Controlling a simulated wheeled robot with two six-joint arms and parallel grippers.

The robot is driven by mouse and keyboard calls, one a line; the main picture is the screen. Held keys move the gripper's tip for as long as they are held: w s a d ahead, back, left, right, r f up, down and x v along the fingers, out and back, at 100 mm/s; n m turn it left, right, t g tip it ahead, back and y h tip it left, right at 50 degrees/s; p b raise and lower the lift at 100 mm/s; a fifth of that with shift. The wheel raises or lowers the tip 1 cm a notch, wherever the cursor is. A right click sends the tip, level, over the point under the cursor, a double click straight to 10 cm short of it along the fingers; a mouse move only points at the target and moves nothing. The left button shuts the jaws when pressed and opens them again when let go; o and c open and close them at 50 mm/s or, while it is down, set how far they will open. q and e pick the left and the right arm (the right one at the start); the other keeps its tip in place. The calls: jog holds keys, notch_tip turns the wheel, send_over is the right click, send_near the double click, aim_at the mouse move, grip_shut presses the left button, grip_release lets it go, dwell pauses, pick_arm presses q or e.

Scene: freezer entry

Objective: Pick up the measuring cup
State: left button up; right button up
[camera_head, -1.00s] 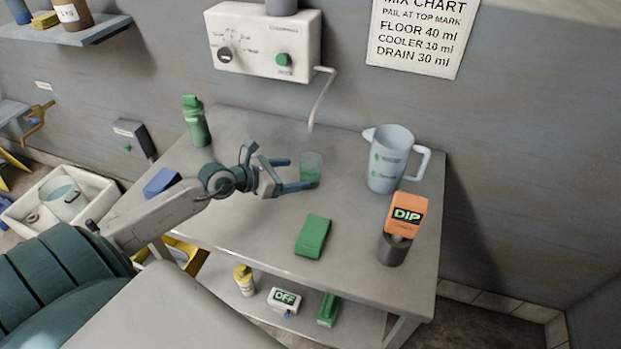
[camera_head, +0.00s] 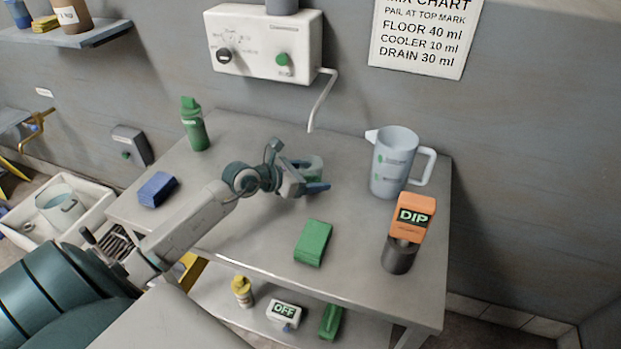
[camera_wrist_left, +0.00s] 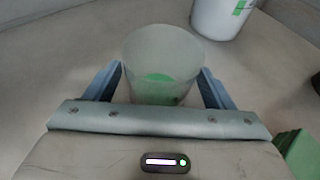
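The measuring cup (camera_head: 316,167) is a small, clear, round cup with green at its bottom, standing on the grey metal table. In the left wrist view the cup (camera_wrist_left: 163,62) sits upright between the two blue fingers. My left gripper (camera_head: 308,176) is open around it, one finger on each side, with narrow gaps showing beside the cup's lower wall. In the head view the near finger hides the cup's lower part. My right gripper is not in view.
A pale jug (camera_head: 393,163) stands to the right of the cup. An orange DIP device (camera_head: 411,215) sits above a dark holder (camera_head: 398,256). A green block (camera_head: 313,243), green bottle (camera_head: 195,125) and blue block (camera_head: 157,189) are also on the table (camera_head: 225,215).

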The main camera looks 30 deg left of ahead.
pick_arm(q)
jog(key=c, duration=0.9)
jog(key=shift+c, duration=0.2)
jog(key=shift+r, duration=0.15)
